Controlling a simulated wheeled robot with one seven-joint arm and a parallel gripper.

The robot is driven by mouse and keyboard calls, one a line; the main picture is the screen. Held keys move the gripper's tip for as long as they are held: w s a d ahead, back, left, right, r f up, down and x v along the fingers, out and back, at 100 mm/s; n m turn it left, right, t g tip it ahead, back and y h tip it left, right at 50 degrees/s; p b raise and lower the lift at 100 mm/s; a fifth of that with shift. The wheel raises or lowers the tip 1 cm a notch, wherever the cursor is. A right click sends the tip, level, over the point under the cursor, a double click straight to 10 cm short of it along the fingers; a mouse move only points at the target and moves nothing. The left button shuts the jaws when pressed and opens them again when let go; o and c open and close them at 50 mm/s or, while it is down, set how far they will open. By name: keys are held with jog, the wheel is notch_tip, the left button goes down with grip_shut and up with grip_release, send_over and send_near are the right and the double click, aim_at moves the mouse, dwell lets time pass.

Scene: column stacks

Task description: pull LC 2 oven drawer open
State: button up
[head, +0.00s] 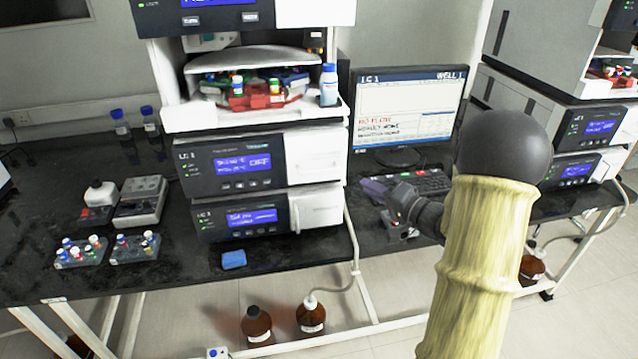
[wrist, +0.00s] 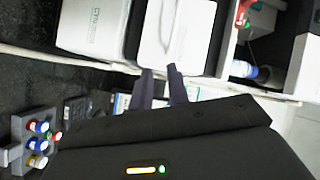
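The label LC 1 is legible on the middle stack (head: 235,163) and on the monitor (head: 405,110). The right stack (head: 590,128) is partly cut off by the frame and its label is too small to read; I cannot confirm it is LC 2. No drawer stands clearly open. My gripper (head: 378,188) is above the bench beside the middle stack's right side, fingers pointing left. In the wrist view the fingers (wrist: 162,82) are apart with nothing held between them. Ahead of them are a white panel (wrist: 170,45) and another white block (wrist: 92,25); no contact is clear.
A keyboard (head: 430,182) lies behind my gripper. Vial racks (head: 80,252) stand at the left of the bench, and a blue sponge-like block (head: 233,259) lies at its front edge. Brown bottles (head: 257,325) stand on the floor. A tube (head: 354,240) runs down beside the middle stack.

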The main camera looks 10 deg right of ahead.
aim_at(319, 171)
jog(key=s+y, duration=0.2)
jog(key=y, duration=0.1)
jog(key=s+d+f+g+y+b, duration=0.1)
jog(key=shift+s+d+f+m+y, duration=0.1)
jog(key=shift+s+m+y, duration=0.2)
jog(key=shift+s+m, duration=0.1)
jog(key=shift+w, duration=0.1)
jog(key=x, duration=1.7)
jog(key=shift+w+a, duration=0.2)
jog(key=shift+a, duration=0.05)
jog(key=shift+s, duration=0.1)
jog(key=shift+d, duration=0.1)
jog(key=shift+c, duration=0.5)
grip_shut()
